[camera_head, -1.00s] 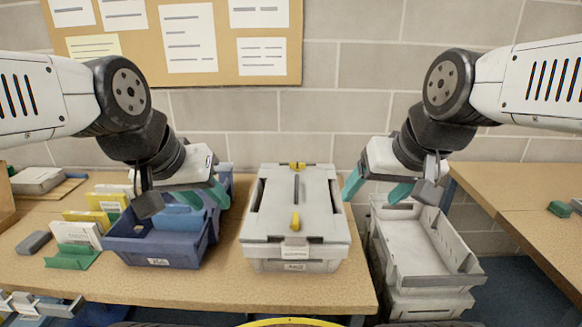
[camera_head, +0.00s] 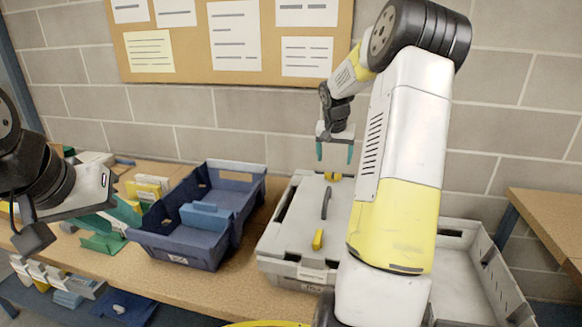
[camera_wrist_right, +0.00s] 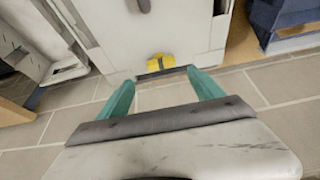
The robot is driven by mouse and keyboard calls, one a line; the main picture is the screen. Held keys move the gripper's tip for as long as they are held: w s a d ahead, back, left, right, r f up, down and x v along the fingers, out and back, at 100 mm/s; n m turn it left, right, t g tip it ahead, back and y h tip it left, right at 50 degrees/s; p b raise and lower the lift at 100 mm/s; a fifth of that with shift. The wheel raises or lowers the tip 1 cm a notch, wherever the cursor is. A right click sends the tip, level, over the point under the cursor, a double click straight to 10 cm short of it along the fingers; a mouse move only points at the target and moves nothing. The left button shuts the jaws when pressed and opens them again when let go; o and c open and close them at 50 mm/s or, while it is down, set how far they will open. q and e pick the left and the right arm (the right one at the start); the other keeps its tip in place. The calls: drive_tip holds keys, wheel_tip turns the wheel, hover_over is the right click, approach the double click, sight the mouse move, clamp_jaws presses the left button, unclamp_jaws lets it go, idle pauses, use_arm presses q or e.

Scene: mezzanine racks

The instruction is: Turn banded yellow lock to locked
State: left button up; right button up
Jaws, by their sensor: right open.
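A pale grey lidded case (camera_head: 287,226) lies on the table with a dark handle (camera_head: 327,203) on its lid. A yellow lock (camera_head: 333,176) sits at its far end and another yellow lock (camera_head: 318,240) at its near end. The far lock shows in the right wrist view (camera_wrist_right: 160,66), with a darker patch on it; the band is hard to make out. My right gripper (camera_head: 335,152) is open, empty and pointing down just above and beyond the far lock. In the wrist view its fingertips (camera_wrist_right: 160,79) are either side of that lock, apart from it. My left gripper (camera_head: 118,214) is at the left.
A blue bin (camera_head: 180,246) with a blue divider stands left of the case. A grey open bin (camera_head: 487,272) is on the right, partly behind my right arm. The brick wall is close behind the case. Cards and a green stand (camera_head: 102,243) are at left.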

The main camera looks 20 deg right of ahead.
sight(333, 174)
drive_tip(key=x, duration=0.8)
drive_tip(key=shift+w+f, duration=0.15)
drive_tip(key=shift+w, duration=0.05)
clamp_jaws()
